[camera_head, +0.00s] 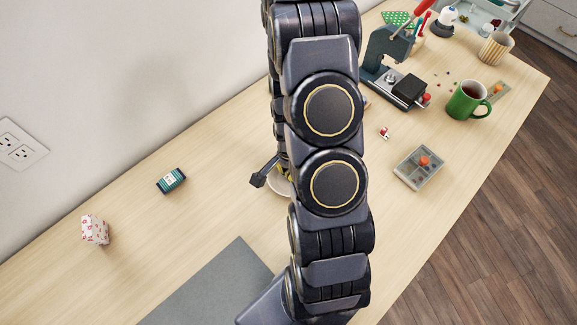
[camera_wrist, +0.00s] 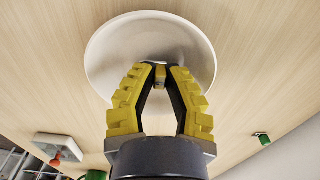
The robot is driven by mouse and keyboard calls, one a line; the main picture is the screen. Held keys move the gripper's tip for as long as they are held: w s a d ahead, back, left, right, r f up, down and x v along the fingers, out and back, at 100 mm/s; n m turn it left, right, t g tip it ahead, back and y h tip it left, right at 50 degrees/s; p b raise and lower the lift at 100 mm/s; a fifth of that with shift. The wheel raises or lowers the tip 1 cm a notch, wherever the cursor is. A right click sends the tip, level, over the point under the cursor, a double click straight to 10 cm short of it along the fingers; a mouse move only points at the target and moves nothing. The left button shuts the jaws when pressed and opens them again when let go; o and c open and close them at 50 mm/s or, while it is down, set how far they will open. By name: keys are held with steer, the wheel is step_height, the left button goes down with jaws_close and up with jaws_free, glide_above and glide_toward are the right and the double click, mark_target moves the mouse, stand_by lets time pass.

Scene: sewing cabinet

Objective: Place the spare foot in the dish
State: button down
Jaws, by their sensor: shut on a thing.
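In the wrist view, my gripper (camera_wrist: 160,76) has its yellow fingers closed at the tips on a small metallic piece, which looks like the spare foot (camera_wrist: 160,70). Most of the piece is hidden between the tips. The white round dish (camera_wrist: 111,52) is behind the fingertips, which appear within its rim; I cannot tell the gap between the piece and the dish floor. In the head view, my arm covers most of the dish (camera_head: 277,186) and nearly all of the gripper.
A grey case with an orange knob (camera_head: 420,167) and a green mug (camera_head: 467,101) stand right of my arm. A dark press (camera_head: 392,66) is behind. A teal box (camera_head: 171,180) and a patterned white block (camera_head: 95,230) are left. A grey mat (camera_head: 215,291) lies in front.

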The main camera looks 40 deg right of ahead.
steer(key=c, duration=1.1)
jaws_free()
steer(key=shift+r, duration=0.1)
step_height(320, 180, up, 7)
steer(key=shift+f, duration=0.1)
